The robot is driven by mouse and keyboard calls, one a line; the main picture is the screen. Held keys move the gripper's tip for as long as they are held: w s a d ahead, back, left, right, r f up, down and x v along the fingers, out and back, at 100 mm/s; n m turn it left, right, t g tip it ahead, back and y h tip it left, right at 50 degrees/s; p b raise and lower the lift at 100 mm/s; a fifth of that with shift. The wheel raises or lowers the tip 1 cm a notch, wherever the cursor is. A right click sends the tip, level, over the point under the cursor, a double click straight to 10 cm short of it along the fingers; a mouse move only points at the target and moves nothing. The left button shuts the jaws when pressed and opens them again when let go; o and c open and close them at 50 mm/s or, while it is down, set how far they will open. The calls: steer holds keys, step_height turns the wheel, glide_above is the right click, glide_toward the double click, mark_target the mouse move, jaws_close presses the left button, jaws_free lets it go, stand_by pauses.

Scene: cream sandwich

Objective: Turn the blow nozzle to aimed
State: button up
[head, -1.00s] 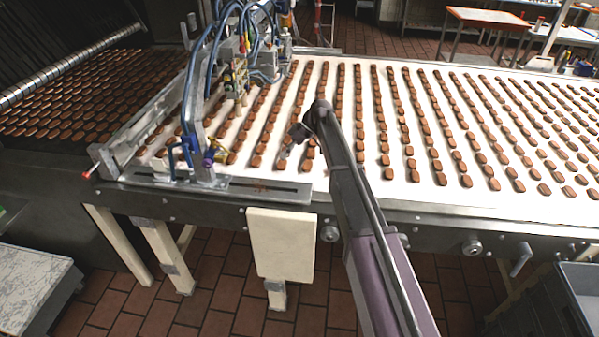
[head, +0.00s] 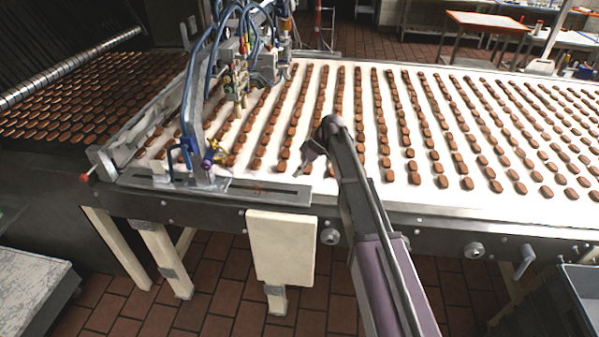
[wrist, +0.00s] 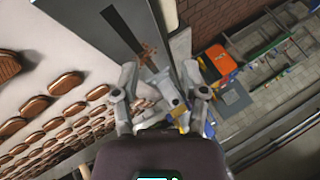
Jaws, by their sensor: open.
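A small yellow fitting (head: 217,150) sits by a purple knob (head: 208,163) at the near end of the blue-hosed frame (head: 190,110), over the belt's near left edge. It looks like the blow nozzle, but it is too small for me to tell which way it points. My gripper (head: 306,163) hangs over the biscuit rows, to the right of this fitting and apart from it. In the wrist view my gripper (wrist: 160,92) has its fingers spread. Grey metal and a bit of yellow show beyond and between them; I cannot tell which part this is.
Biscuits (head: 432,140) lie in rows on the white belt (head: 330,190). A slotted metal plate (head: 262,190) runs along the near edge. A cream board (head: 281,248) hangs below it. A grey bin (head: 570,300) stands at the lower right.

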steer(key=shift+c, duration=0.7)
steer(key=s+d+f+m+t+h, duration=0.1)
steer(key=s+d+f+m+h, duration=0.1)
steer(key=s+d+m, duration=0.4)
steer(key=s+d+f+m+t+h, duration=0.2)
steer(key=s+d+m+h, duration=0.2)
steer(key=s+d, duration=1.2)
steer(key=s+m, duration=0.1)
steer(key=m, duration=0.2)
steer(key=shift+s+d+m+t+h, duration=0.25)
steer(key=shift+s+m+t+h, duration=0.05)
steer(key=shift+s+h, duration=0.1)
steer(key=shift+s, duration=0.1)
